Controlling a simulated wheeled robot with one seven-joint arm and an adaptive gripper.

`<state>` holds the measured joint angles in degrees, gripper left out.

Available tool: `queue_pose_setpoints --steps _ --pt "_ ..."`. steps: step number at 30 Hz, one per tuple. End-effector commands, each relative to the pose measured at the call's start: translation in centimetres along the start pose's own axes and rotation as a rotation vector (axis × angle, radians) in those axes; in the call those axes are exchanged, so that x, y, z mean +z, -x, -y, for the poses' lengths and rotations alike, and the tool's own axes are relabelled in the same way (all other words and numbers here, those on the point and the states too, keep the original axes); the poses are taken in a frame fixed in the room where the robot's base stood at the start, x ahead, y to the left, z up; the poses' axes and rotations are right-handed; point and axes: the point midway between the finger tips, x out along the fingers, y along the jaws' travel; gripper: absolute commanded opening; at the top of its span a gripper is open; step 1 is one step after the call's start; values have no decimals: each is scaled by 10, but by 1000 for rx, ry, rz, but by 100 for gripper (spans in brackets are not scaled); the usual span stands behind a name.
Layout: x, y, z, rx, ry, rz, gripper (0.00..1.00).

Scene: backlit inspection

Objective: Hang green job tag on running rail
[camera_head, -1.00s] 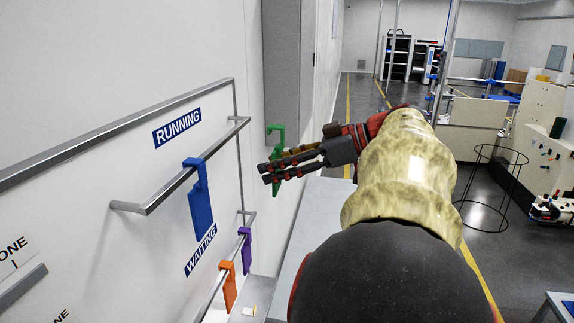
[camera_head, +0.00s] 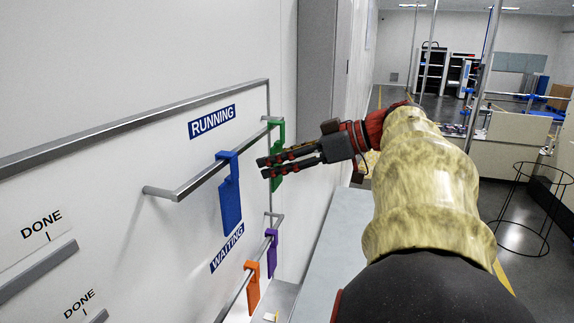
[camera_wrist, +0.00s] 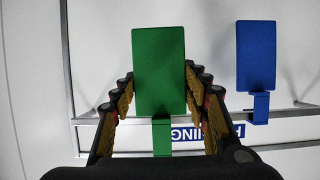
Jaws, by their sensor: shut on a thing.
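The green job tag (camera_head: 277,172) hangs upright at the far end of the running rail (camera_head: 207,170). Its hook overlaps the rail end in the head view; I cannot tell whether it rests on the rail. My gripper (camera_head: 264,168) is shut on the tag, with fingers on both sides of its plate. In the wrist view the green tag (camera_wrist: 158,72) sits between the fingers of my gripper (camera_wrist: 158,90), its narrow hook crossing the rail line. A blue tag (camera_head: 230,202) hangs on the same rail, nearer the camera, and also shows in the wrist view (camera_wrist: 256,55).
The RUNNING label (camera_head: 212,121) is above the rail. Below is the waiting rail (camera_head: 238,293) with an orange tag (camera_head: 252,288) and a purple tag (camera_head: 271,255). A grey cabinet (camera_head: 318,70) stands on the wall beyond. The rail between blue and green tags is free.

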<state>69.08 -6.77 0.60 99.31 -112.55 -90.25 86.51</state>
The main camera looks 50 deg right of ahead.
Motion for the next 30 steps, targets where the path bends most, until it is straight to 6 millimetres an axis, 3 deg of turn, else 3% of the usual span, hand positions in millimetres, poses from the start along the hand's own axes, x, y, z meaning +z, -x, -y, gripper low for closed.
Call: queue_pose_setpoints --steps 16,30 --pt "-13 -37 0 -1 1 0 26" --pt "-1 -41 0 1 0 0 26"
